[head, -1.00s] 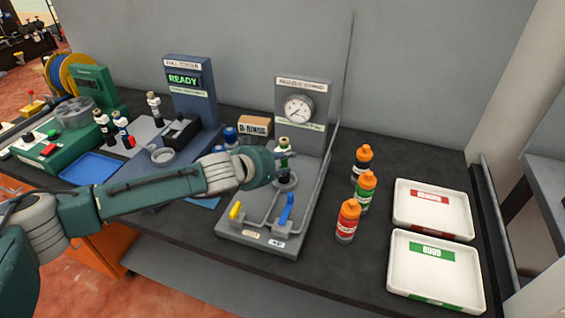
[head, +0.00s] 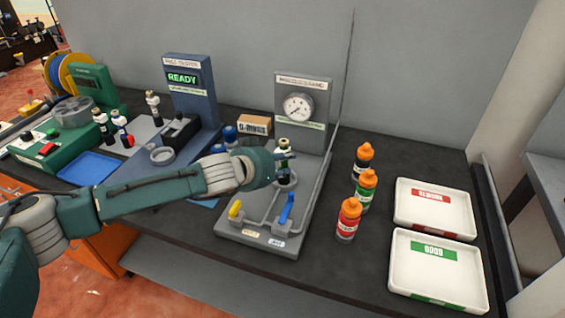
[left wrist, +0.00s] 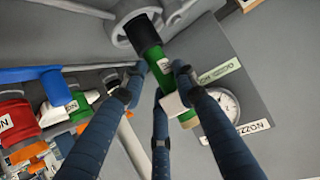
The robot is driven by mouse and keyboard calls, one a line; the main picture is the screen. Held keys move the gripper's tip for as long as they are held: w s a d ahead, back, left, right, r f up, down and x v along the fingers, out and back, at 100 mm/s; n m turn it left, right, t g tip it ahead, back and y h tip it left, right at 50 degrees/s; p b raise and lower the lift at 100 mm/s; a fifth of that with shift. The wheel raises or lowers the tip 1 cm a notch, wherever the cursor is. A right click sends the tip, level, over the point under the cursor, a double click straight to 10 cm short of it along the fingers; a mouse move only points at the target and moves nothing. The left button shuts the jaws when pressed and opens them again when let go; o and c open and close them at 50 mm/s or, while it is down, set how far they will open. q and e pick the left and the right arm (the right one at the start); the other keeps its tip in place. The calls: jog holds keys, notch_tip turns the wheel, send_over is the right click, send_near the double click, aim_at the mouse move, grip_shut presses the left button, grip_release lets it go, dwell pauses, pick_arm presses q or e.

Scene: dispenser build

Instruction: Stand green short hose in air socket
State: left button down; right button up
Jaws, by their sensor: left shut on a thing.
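The green short hose (head: 284,146) is upright, with a cream top and a black lower end, in front of the gauge stand. My left gripper (head: 277,166) is shut on it from the left side. In the left wrist view the gripper's dark blue fingers (left wrist: 158,92) are around the hose's green body (left wrist: 160,62). The hose's black end (left wrist: 142,34) is at the mouth of the grey ring socket (left wrist: 118,36); how deep it sits I cannot tell. The socket (head: 288,182) also shows below the hose in the head view. My right gripper is not in view.
A yellow lever (head: 235,210) and a blue lever (head: 287,206) stand on the front of the grey rig (head: 256,236). Several orange-capped bottles (head: 348,219) stand right of it. Two white trays (head: 400,281) lie further right. The blue tester (head: 190,100) is left.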

pick_arm(q)
jog(key=c, duration=1.6)
grip_release()
jog(key=shift+r, duration=0.1)
jog(key=shift+s, duration=0.1)
jog(key=shift+p+v, duration=0.8)
jog(key=shift+v, duration=4.6)
